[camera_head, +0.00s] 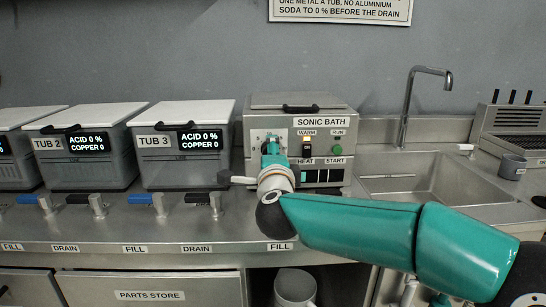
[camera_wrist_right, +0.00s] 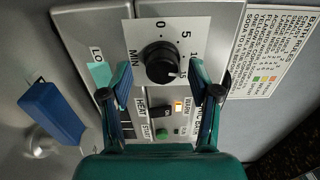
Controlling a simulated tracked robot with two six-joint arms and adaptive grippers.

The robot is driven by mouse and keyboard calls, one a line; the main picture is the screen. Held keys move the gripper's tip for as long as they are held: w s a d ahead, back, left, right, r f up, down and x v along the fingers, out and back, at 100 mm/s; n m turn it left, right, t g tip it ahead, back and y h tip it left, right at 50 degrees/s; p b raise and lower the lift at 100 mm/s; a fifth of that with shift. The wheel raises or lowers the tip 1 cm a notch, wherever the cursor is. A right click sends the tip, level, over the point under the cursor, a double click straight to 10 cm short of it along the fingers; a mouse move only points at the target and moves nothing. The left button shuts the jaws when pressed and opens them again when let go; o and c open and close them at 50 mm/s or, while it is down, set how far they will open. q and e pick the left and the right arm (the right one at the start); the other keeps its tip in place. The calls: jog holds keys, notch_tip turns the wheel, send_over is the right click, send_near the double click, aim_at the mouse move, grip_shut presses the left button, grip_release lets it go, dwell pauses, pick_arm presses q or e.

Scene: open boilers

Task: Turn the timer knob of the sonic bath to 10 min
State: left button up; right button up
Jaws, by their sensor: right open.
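The sonic bath (camera_head: 335,112) is a grey lidded box at the back of the counter. Its black round timer knob (camera_wrist_right: 162,62) shows in the right wrist view on a white dial plate (camera_wrist_right: 140,32) marked 0, 5 and 15, with one number between them partly hidden. The knob's white mark points to the lower right, near the 15. My right gripper (camera_wrist_right: 161,72) is open, its fingers on either side of the knob with gaps visible; its depth to the knob I cannot tell. In the head view my right gripper (camera_head: 271,152) covers the knob. My left gripper is not in view.
Tub 3 (camera_head: 185,168) and Tub 2 (camera_head: 85,170) stand left of the bath, with blue and black valve levers in front. A blue lever (camera_wrist_right: 52,112) is left of my gripper in the wrist view. The sink (camera_head: 425,188) and tap (camera_head: 408,95) are to the right.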

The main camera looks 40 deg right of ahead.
jog(key=v, duration=1.1)
jog(key=shift+s, duration=0.4)
jog(key=shift+s+f, duration=0.1)
jog(key=shift+f, duration=0.05)
